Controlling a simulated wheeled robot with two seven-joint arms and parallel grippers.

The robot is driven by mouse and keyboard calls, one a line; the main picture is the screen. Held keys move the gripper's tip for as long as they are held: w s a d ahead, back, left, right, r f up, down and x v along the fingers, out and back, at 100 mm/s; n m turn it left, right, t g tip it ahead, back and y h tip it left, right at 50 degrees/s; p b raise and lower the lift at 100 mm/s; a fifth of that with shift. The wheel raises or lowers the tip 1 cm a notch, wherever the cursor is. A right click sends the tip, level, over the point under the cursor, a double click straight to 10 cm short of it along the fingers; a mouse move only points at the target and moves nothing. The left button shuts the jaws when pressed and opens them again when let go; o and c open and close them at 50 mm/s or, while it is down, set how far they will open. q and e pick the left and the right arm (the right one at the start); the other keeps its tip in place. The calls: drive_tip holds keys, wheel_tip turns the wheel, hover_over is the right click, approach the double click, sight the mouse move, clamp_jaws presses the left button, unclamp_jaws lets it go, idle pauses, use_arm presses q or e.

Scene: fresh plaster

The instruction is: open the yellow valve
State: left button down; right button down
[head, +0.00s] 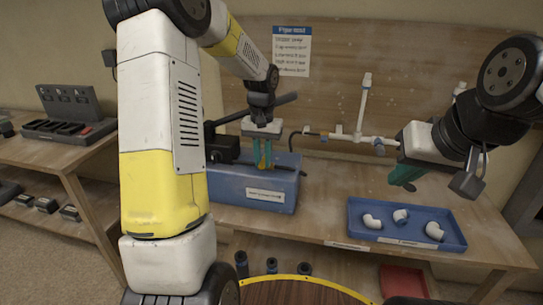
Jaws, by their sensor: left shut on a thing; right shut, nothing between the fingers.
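My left gripper (262,163) points down over the blue box (240,190) on the bench. Its teal fingers are shut on a narrow yellow piece (263,153), which looks like the handle of the yellow valve. The rest of the valve is hidden by the fingers and the box's front wall.
A blue tray (452,239) with white pipe elbows sits at the bench's right front. White pipework (362,112) stands before the back board, with a printed sheet (292,50) above. A side table with dark cases (62,130) is at left. Bare bench lies between box and tray.

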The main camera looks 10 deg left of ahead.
use_arm(q)
drive_tip(key=n, duration=0.1)
drive_tip(key=d+n, duration=0.1)
drive_tip(key=n, duration=0.1)
drive_tip(key=shift+w+d+r, duration=0.1)
drive_tip(key=shift+w+d, duration=0.1)
drive_tip(key=n, duration=0.1)
drive_tip(key=d+n, duration=0.1)
drive_tip(key=n, duration=0.2)
drive_tip(key=shift+w+d, duration=0.15)
drive_tip(key=shift+w, duration=0.15)
drive_tip(key=shift+n, duration=0.5)
drive_tip(key=n, duration=0.1)
drive_tip(key=w+d+n, duration=0.1)
drive_tip(key=n, duration=0.1)
drive_tip(key=shift+w, duration=0.15)
drive_tip(key=n, duration=0.1)
drive_tip(key=w+n, duration=0.1)
drive_tip(key=n, duration=0.3)
drive_tip(key=shift+w+d, duration=0.2)
drive_tip(key=shift+d, duration=0.1)
